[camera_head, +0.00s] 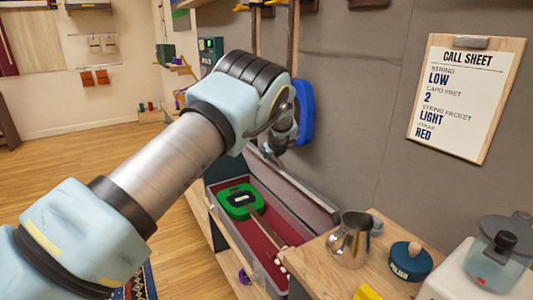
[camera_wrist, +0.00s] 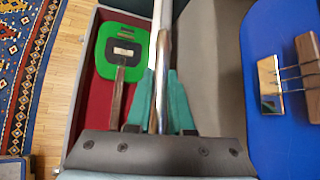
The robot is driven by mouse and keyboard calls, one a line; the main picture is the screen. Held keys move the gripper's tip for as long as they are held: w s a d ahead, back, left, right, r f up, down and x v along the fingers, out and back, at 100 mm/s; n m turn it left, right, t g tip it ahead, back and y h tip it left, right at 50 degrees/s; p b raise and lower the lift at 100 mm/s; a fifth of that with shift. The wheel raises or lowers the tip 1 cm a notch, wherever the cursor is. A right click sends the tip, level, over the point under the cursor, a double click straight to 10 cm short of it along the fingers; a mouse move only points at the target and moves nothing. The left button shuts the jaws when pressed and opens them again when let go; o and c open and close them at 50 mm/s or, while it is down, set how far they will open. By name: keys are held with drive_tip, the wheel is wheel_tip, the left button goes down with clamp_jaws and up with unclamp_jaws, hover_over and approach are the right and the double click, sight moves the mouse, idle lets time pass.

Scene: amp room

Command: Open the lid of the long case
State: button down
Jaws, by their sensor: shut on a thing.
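The long case (camera_head: 211,203) stands low against the wall, with a red lining showing inside. Its grey lid (camera_head: 308,196) is raised and tilted toward the wall, so the inside is exposed. A green instrument (camera_head: 240,200) lies in the case; it also shows in the wrist view (camera_wrist: 107,52). In the wrist view my gripper (camera_wrist: 161,76) has its teal fingers closed around a shiny metal bar (camera_wrist: 164,35). The bar runs between the open case and the grey lid panel (camera_wrist: 212,60); how it joins the lid is hidden. In the head view my arm hides the fingertips.
A blue instrument (camera_head: 304,112) hangs on the wall close to my wrist. A wooden counter (camera_head: 318,252) at front right holds a metal pitcher (camera_head: 350,240) and a blue jar (camera_head: 409,262). A call sheet (camera_head: 464,95) hangs above. Wooden floor (camera_head: 95,155) is open at left.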

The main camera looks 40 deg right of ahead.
idle(0.3)
drive_tip(key=c, duration=0.8)
unclamp_jaws()
drive_tip(key=b+v, duration=0.3)
drive_tip(key=v, duration=0.7)
drive_tip(key=shift+s+a+r, duration=0.15)
drive_tip(key=shift+s+r, duration=0.05)
drive_tip(key=shift+s, duration=0.1)
